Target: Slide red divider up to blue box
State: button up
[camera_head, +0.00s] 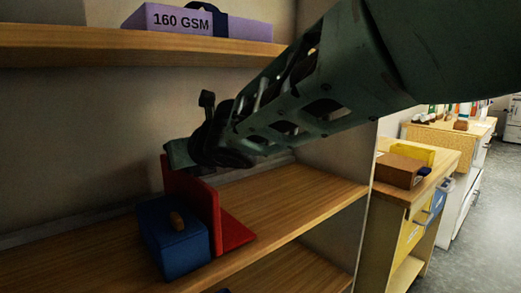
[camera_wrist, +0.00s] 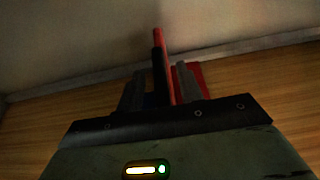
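The red divider (camera_head: 205,206) stands upright on the wooden shelf, with its flat foot (camera_head: 236,236) reaching right. The blue box (camera_head: 182,251), with a brown knob on its lid, sits directly left of it; the two look touching or nearly so. My gripper (camera_head: 178,154) is low over the upper back part of the divider. In the wrist view, the fingers of my gripper (camera_wrist: 161,88) stand apart, with the divider's upright (camera_wrist: 159,38) between them. The right finger is close to the divider; a dark gap shows on the left. Contact is unclear.
The shelf is bare right of the divider (camera_head: 300,195). A side panel closes the shelf at right. Beyond it stand tables with a brown box (camera_head: 400,171).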

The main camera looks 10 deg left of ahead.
jog(key=b+v, duration=0.3)
jog(key=v, duration=1.4)
jog(key=shift+r, duration=0.1)
jog(key=s+d+f+m+g+h, duration=0.15)
jog(key=d+f+m+h, duration=0.45)
jog(key=d+f+m, duration=1.1)
jog(key=s+d+f+m+g+h, duration=0.25)
jog(key=s+d+f+m, duration=0.35)
jog(key=m, duration=0.5)
jog(key=s+d+f+m+g+h, duration=0.2)
jog(key=s+d+f+m+g, duration=0.3)
jog(key=s+m, duration=0.5)
notch_tip(320, 180, up, 18)
jog(key=w+p, duration=0.1)
jog(key=p, duration=1.5)
jog(key=shift+w+d+f+m+t+p, duration=0.25)
jog(key=shift+d+m+t+p, duration=0.05)
jog(key=shift+d+m+p, duration=0.1)
